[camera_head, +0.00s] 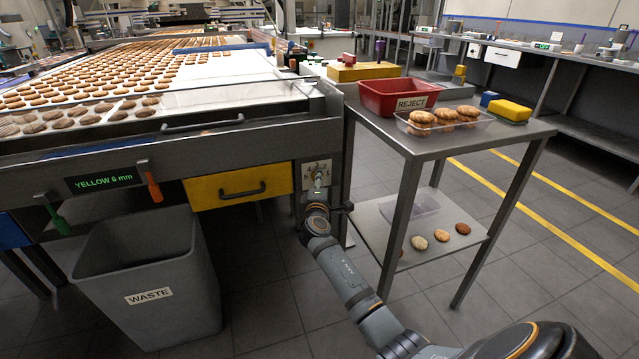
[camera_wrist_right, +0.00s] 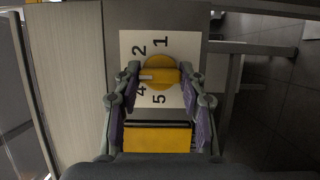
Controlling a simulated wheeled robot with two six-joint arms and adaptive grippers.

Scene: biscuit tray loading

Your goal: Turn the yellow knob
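The yellow knob (camera_wrist_right: 161,72) sits on a white dial plate (camera_wrist_right: 129,45) in the right wrist view. The numbers 1, 2, 4 and 5 show around it. A pale mark on the knob points to picture left, between 2 and 4. In the head view the plate (camera_head: 309,167) is on the front of the machine, right of the yellow drawer. My right gripper (camera_wrist_right: 160,77) is open, with one finger on each side of the knob; contact cannot be told. It also shows in the head view (camera_head: 317,193), just below the plate. My left gripper is not in view.
The yellow drawer (camera_head: 215,193) has a dark handle. A grey waste bin (camera_head: 150,265) stands below left. A metal side table (camera_head: 455,145) stands close on the right, holding a red reject bin (camera_head: 385,92) and a clear tray of biscuits. Its leg is close to my right forearm.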

